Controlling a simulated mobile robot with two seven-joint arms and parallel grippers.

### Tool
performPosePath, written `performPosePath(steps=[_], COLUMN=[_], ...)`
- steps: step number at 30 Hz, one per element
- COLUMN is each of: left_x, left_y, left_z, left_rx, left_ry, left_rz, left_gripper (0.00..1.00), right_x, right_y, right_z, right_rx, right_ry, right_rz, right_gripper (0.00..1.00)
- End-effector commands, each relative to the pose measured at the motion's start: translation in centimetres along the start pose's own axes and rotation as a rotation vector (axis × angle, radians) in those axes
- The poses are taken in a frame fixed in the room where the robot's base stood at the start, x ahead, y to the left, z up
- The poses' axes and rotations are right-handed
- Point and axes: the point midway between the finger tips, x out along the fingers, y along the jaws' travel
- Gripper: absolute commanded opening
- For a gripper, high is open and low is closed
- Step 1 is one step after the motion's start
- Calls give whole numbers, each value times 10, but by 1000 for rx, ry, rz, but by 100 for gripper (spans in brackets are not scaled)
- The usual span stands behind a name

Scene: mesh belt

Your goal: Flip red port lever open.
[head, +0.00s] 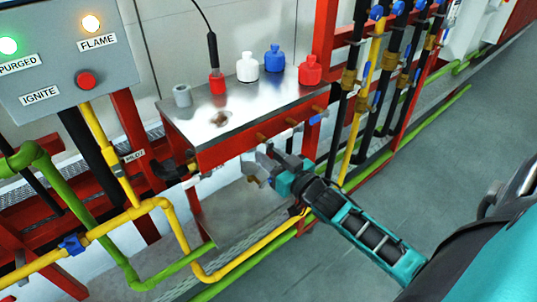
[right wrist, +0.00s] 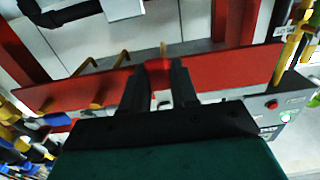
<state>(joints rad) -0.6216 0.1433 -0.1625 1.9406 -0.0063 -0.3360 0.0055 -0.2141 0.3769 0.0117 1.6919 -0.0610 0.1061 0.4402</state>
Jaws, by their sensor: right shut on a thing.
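My right gripper (head: 258,168) reaches in from the lower right to the front edge of the metal-topped red bench (head: 218,154). In the right wrist view its two dark fingers (right wrist: 162,88) are closed around a small red piece (right wrist: 159,66), which looks like the red port lever, in front of the red beam. The lever is hidden by the gripper in the head view, so its angle is hard to tell. Brass ports (head: 290,122) stick out of the bench front, with a blue lever (head: 318,117) at the right one. My left gripper is not in view.
Red, blue and white bottles stand on the bench, including a red bottle (head: 310,70). Yellow pipe (head: 170,212) and green pipe (head: 75,205) run low in front. Vertical hoses (head: 372,80) stand to the right. The floor (head: 440,150) at right is clear.

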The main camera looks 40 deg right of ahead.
Motion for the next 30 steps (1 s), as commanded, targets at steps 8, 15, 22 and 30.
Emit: performPosePath(steps=[8, 15, 22, 30], left_x=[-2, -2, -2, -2], left_y=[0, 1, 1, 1], left_z=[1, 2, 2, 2], left_rx=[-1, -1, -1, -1], left_ry=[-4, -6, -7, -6], left_rz=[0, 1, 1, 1], left_gripper=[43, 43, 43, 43], right_x=[1, 1, 0, -1], right_y=[1, 2, 1, 1], right_z=[-2, -2, -1, 0], right_rx=[-29, -30, -27, -25], right_ry=[4, 4, 3, 1], right_rz=[0, 1, 0, 0], right_gripper=[0, 0, 49, 49])
